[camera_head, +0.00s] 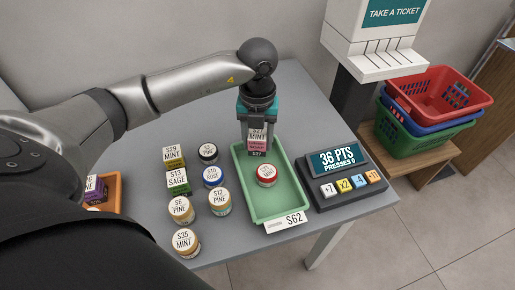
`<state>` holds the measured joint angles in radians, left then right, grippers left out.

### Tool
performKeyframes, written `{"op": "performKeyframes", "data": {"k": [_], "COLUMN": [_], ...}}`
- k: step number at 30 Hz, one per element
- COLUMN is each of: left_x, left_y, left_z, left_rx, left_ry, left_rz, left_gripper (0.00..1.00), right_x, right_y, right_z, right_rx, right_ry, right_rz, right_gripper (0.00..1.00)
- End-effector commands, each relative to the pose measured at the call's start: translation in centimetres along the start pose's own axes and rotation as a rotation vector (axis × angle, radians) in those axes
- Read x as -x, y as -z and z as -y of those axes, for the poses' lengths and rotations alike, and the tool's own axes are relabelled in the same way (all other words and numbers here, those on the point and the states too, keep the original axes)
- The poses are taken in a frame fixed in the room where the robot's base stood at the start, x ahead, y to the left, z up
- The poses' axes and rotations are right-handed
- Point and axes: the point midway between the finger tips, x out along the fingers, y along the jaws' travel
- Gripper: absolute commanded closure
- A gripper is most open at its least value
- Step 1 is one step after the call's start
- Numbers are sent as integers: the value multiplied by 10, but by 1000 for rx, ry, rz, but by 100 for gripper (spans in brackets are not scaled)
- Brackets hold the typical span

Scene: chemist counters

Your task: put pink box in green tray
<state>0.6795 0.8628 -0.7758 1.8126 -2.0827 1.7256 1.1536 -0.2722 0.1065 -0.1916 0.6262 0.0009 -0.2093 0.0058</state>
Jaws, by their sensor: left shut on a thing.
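The pink box (257,144), with a white "MINT" label, is held upright in my left gripper (257,128). The gripper is shut on it and points down at the far end of the green tray (240,185). The box shows at the tray's far rim; I cannot tell whether it touches the tray. A round jar with a red label (266,174) stands inside the tray, nearer than the box. A white "S62" tag (285,222) is at the tray's near end. My right gripper is not in view.
Several jars and boxes, among them the "S13 SAGE" box (178,180), stand left of the tray. A keypad display (338,161) is close on its right. An orange tray (116,185) is partly hidden at the left. Stacked baskets (440,95) and a ticket machine (375,60) stand beyond.

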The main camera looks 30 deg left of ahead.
Motion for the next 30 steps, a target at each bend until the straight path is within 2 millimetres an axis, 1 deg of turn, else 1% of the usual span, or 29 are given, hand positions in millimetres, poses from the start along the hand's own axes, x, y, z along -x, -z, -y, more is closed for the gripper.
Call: {"op": "performKeyframes", "data": {"k": [1, 3, 5, 13, 17, 18, 25, 30], "left_x": [-11, -22, -29, -30, -34, -33, -32, -32], "left_y": [1, 0, 1, 0, 0, 0, 0, 0], "left_z": [0, 0, 0, 0, 0, 0, 0, 0], "left_rx": [1, 2, 2, 1, 1, 1, 1, 1], "left_ry": [-2, -2, -2, -1, -1, -1, -1, -1], "left_rz": [-4, -3, -3, 0, 0, -1, -1, -1], "left_gripper": [100, 100, 100, 100, 100, 44, 18, 18], "right_x": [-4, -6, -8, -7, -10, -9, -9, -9], "right_y": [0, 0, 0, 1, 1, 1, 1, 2], "right_z": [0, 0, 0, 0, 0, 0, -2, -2], "right_rx": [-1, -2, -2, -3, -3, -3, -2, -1], "right_ry": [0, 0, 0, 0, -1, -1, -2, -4], "right_rz": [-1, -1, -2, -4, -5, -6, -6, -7], "right_gripper": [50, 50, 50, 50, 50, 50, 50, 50]}}
